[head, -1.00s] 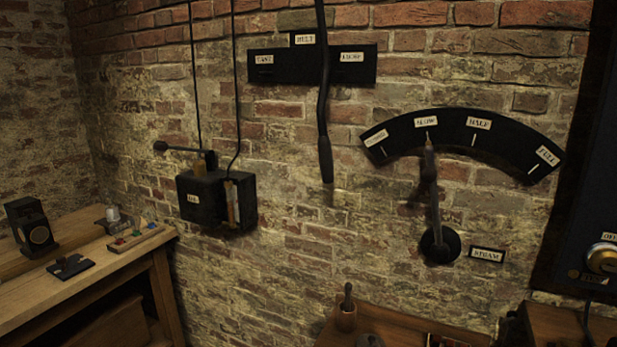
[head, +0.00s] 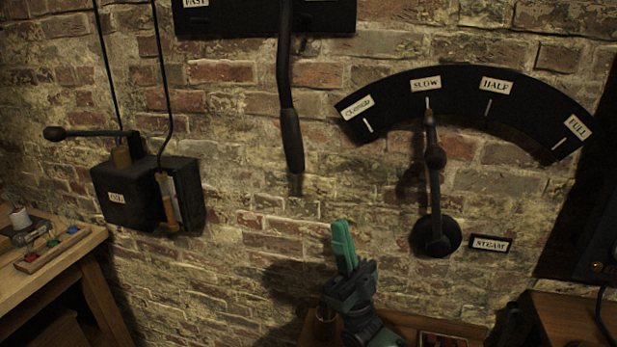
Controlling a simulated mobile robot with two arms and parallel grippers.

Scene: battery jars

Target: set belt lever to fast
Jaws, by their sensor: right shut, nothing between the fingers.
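The belt lever (head: 286,90) is a long dark rod with a thick handle, hanging down the brick wall from a black plate (head: 240,18). The plate's FAST label (head: 194,3) shows at its left end; the label at its right end is cut off by the top edge. The handle hangs near vertical, leaning slightly right at its lower end. My right gripper (head: 343,245), with green fingers, is shut and empty. It is below and right of the handle's lower end, apart from it in the picture. My left gripper is not in view.
Right of the belt lever is the steam lever (head: 433,180), pointing at SLOW on its black arc (head: 540,110). At left a black box (head: 145,190) with a side lever hangs on the wall. A wooden bench (head: 85,245) stands at lower left.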

